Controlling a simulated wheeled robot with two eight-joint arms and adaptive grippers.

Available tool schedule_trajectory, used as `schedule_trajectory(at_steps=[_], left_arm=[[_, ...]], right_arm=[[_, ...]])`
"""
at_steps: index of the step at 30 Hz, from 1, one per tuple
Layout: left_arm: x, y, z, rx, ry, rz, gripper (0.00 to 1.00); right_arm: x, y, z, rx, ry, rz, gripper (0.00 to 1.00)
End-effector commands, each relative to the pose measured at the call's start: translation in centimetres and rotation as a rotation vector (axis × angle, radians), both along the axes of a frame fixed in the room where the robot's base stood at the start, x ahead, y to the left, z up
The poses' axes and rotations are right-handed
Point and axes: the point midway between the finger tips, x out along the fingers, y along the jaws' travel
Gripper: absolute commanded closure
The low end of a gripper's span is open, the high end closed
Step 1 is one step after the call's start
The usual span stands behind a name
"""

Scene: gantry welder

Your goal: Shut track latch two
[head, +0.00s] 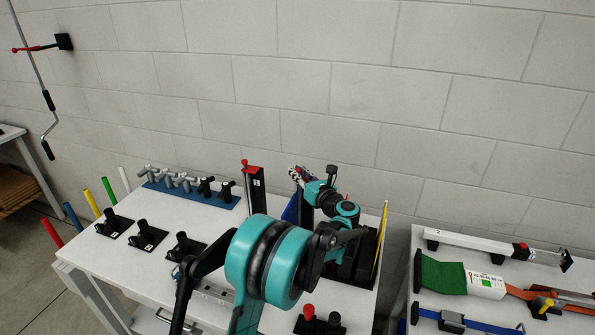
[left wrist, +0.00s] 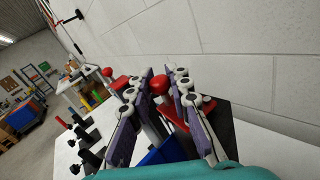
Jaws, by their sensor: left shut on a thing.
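My left gripper (head: 297,172) is at the back right of the white table, beside a black post (head: 256,186) with a red top, red knob and small white label. In the left wrist view, my left gripper's purple-padded fingers (left wrist: 160,78) are closed around a red ball knob (left wrist: 158,86). A red bracket (left wrist: 174,115) shows beneath the knob, between the fingers. I take this as track latch two; its number cannot be read. In the head view the gripper hides the knob. Another red knob (left wrist: 107,71) stands apart to the left. My right gripper is not in view.
Black latches (head: 148,236) stand on the white table (head: 160,270), with clamps on a blue strip (head: 190,193) behind. A blue panel and yellow-edged panel (head: 381,245) flank my left forearm. The block wall is close behind. A second table (head: 410,310) holds straps at right.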

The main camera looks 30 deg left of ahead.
Motion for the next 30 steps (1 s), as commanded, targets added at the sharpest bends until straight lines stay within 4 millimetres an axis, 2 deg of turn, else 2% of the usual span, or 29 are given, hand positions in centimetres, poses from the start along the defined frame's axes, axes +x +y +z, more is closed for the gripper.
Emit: schedule_trajectory(at_steps=[9,24,25,27,30], left_arm=[[-0.26,-0.30,0.03,0.000,0.000,0.106,1.00],[-0.36,-0.31,0.06,0.001,0.000,0.124,1.00],[-0.36,-0.31,0.06,0.001,0.000,0.124,0.77],[-0.36,-0.31,0.05,0.001,0.000,0.124,0.59],[-0.37,-0.31,0.04,0.001,0.000,0.124,0.59]], right_arm=[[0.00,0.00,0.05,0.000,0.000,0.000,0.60],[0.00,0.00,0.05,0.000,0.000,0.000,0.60],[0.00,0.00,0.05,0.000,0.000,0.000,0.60],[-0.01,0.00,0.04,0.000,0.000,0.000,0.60],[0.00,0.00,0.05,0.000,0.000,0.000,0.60]])
